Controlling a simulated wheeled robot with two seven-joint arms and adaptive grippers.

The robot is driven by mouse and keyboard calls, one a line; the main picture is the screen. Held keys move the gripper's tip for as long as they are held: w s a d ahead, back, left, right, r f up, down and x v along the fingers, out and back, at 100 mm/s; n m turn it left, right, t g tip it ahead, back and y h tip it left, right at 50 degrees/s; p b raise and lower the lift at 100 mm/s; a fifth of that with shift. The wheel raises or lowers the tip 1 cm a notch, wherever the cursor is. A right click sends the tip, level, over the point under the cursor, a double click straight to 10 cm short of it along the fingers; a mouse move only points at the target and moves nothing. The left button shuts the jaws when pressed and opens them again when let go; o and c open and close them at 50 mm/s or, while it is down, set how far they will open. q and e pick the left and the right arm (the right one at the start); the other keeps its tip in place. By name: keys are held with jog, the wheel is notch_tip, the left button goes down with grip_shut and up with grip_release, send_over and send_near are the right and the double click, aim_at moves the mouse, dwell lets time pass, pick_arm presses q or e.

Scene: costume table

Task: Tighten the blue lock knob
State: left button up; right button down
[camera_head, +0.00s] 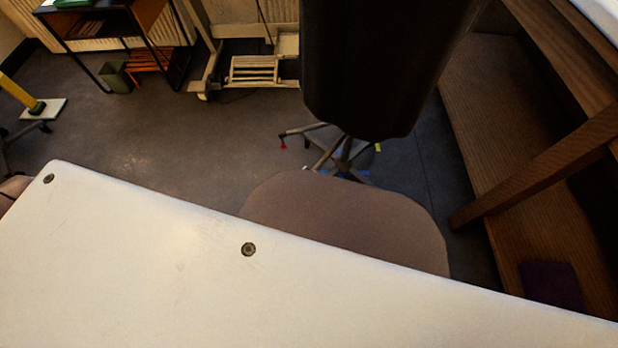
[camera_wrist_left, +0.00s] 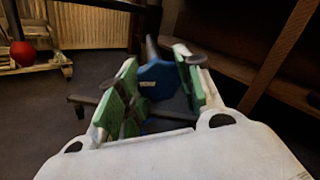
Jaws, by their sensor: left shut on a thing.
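The blue lock knob (camera_wrist_left: 157,80) shows in the left wrist view, between the two green-padded fingers of my left gripper (camera_wrist_left: 156,62). The gripper is shut on the knob, one finger at each side. A dark rod or post rises behind the knob, and the parts below it are dark and hard to make out. In the head view neither gripper shows, and I cannot pick out the knob there.
In the head view a large black upright form (camera_head: 385,65) stands over a star-shaped base (camera_head: 340,152). A brown wooden bench (camera_head: 520,190) is at the right. A dark shelf (camera_head: 115,25) stands at the back left. Open grey floor (camera_head: 160,140) lies between.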

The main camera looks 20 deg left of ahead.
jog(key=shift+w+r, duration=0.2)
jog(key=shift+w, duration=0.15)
pick_arm(q)
jog(key=o, duration=1)
jog(key=v, duration=1.2)
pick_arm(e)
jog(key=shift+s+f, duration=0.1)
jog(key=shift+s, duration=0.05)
pick_arm(q)
jog(key=shift+w, duration=0.1)
